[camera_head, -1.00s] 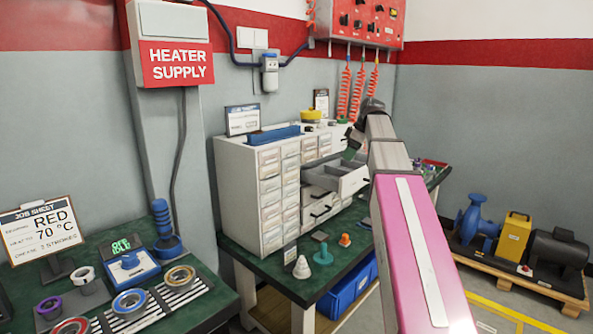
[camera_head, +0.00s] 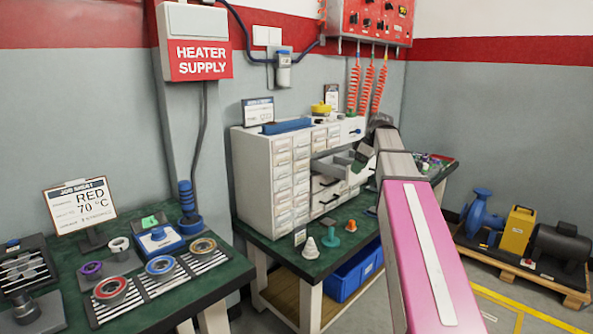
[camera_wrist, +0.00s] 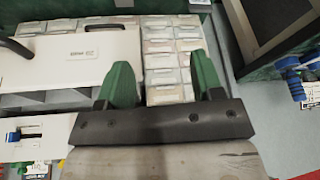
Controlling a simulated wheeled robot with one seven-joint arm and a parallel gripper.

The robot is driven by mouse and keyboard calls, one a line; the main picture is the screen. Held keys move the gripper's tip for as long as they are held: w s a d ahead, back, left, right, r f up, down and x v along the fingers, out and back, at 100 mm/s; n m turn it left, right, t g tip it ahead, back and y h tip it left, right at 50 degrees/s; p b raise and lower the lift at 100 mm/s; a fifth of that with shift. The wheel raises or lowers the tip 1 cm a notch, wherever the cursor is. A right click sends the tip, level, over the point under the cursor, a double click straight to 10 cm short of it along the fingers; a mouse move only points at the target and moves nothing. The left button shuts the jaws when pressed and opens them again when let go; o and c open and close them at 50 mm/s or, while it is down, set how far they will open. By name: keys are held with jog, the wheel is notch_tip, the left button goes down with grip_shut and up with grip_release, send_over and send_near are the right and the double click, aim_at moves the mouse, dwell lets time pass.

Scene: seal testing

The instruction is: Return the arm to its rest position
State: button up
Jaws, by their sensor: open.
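My gripper (camera_wrist: 163,82) shows in the wrist view with two green fingers spread apart and nothing between them. In the head view my arm, with its pink link, reaches up and away from me, and a green finger of my gripper (camera_head: 360,160) shows beside the right side of the white drawer cabinet (camera_head: 256,180). The gripper is partly hidden behind my arm there. In the wrist view it is above the cabinet, whose small drawers (camera_wrist: 168,62) lie beyond and between the fingers.
An open drawer (camera_head: 338,168) juts from the cabinet near my gripper. At left are a job sheet (camera_head: 80,205) and several seal rings (camera_head: 160,267). A pump pallet (camera_head: 520,268) stands at right; floor before it is clear.

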jog(key=s+a+f+m+h, duration=0.1)
jog(key=s+f+m, duration=0.3)
jog(key=s+f, duration=0.3)
jog(key=s+a+f+m+g+h, duration=0.1)
jog(key=s+f+m, duration=0.3)
jog(key=f, duration=1.4)
jog(key=s+a+f+m+h, duration=0.1)
jog(key=s+a+f+m, duration=0.1)
jog(key=s+f, duration=0.9)
notch_tip(320, 180, down, 2)
jog(key=shift+s+f+m+g+h, duration=0.15)
jog(key=shift+s+m+g+h, duration=0.2)
jog(key=shift+m, duration=0.55)
jog(key=shift+a, duration=0.1)
